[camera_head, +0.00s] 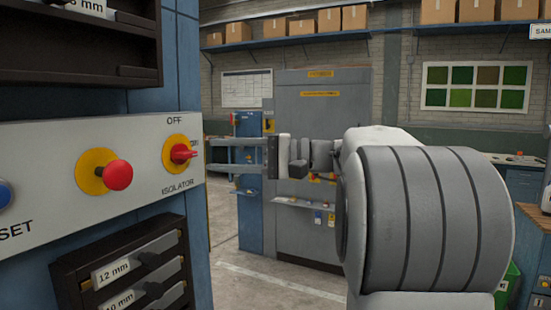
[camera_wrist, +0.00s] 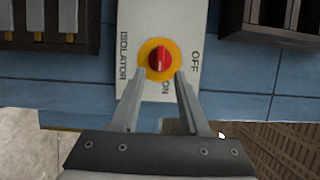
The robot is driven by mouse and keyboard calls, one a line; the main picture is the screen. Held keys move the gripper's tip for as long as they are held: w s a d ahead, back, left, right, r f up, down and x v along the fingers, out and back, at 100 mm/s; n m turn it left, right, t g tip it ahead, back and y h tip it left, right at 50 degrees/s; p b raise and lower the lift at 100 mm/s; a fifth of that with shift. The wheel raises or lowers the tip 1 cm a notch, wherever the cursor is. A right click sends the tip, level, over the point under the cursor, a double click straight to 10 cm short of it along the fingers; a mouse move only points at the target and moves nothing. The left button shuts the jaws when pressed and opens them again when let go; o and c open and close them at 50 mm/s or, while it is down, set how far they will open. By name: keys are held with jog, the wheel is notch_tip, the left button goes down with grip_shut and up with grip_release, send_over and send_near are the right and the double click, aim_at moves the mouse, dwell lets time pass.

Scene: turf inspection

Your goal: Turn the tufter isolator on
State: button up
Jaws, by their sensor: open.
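The isolator switch (camera_head: 180,153) is a red knob on a round yellow plate at the right end of a pale panel. OFF is printed above it, ISOLATOR below, and ON at its right, partly covered. In the wrist view the red knob (camera_wrist: 160,58) appears turned sideways, with OFF at right and ON at the bottom. A pale mark on the knob points toward ON. My gripper (camera_head: 212,154) is open and level with the knob, just right of it. In the wrist view my gripper (camera_wrist: 158,76) has its fingertips apart near the plate's lower edge; I cannot tell whether they touch.
A red mushroom button (camera_head: 117,175) on a yellow plate sits left of the isolator, with a blue button (camera_head: 4,194) farther left. Dark drawers (camera_head: 125,275) lie below the panel and a dark rack (camera_head: 85,45) above. A grey cabinet (camera_head: 320,105) stands behind my arm.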

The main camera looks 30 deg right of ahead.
jog(key=v, duration=1.1)
jog(key=shift+d, duration=0.35)
jog(key=shift+s, duration=0.1)
